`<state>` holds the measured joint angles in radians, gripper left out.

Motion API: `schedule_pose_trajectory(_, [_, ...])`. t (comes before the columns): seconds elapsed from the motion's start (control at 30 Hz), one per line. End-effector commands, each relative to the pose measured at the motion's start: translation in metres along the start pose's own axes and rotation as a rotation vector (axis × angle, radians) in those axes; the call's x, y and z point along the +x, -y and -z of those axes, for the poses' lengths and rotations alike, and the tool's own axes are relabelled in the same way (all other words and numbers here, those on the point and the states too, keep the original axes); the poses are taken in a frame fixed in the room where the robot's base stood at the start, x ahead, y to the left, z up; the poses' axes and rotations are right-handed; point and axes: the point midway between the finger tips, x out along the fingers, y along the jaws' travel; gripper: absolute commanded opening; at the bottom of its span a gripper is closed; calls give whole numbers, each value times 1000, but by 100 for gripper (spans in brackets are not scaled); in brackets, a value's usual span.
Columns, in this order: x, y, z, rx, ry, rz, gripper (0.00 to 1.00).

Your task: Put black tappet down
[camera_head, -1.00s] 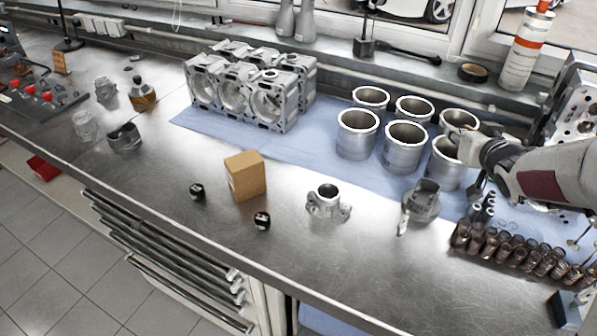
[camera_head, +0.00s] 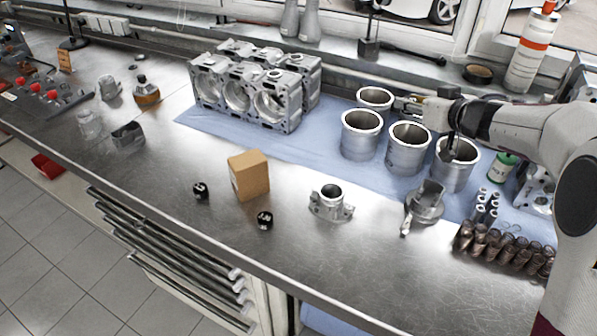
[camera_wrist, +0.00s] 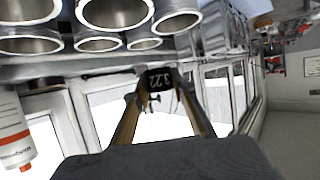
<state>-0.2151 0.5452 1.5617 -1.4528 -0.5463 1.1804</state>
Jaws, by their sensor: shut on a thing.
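My gripper (camera_wrist: 160,88) is shut on a black tappet (camera_wrist: 157,77) with the white marking "3.22", held between the fingertips in the wrist view. In the head view my gripper (camera_head: 403,105) points left above the metal cylinder liners; the held tappet cannot be made out clearly there. Two similar small black tappets stand on the bare metal bench, one (camera_head: 200,191) left of a cardboard box (camera_head: 249,175) and the other (camera_head: 265,220) in front of it. Both are well to the left of my gripper.
Several cylinder liners (camera_head: 361,145) stand on a blue cloth (camera_head: 318,148) below my arm. An engine block (camera_head: 290,105) is behind left. A metal housing (camera_head: 331,203), another metal part (camera_head: 425,205) and bronze-coloured parts (camera_head: 480,243) stand in front. The front middle bench is mostly clear.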

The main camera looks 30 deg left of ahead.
Motion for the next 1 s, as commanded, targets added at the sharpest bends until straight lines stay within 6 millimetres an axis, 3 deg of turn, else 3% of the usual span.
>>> schedule_pose_trajectory(0.3, [41, 64, 18, -94, 0, 225, 0])
schedule_pose_trajectory(0.5, [63, 109, 19, -156, 1, 376, 0])
schedule_pose_trajectory(0.73, [85, 162, 8, -228, 1, 550, 0])
schedule_pose_trajectory(1.0, [103, 215, -19, -300, 1, 725, 0])
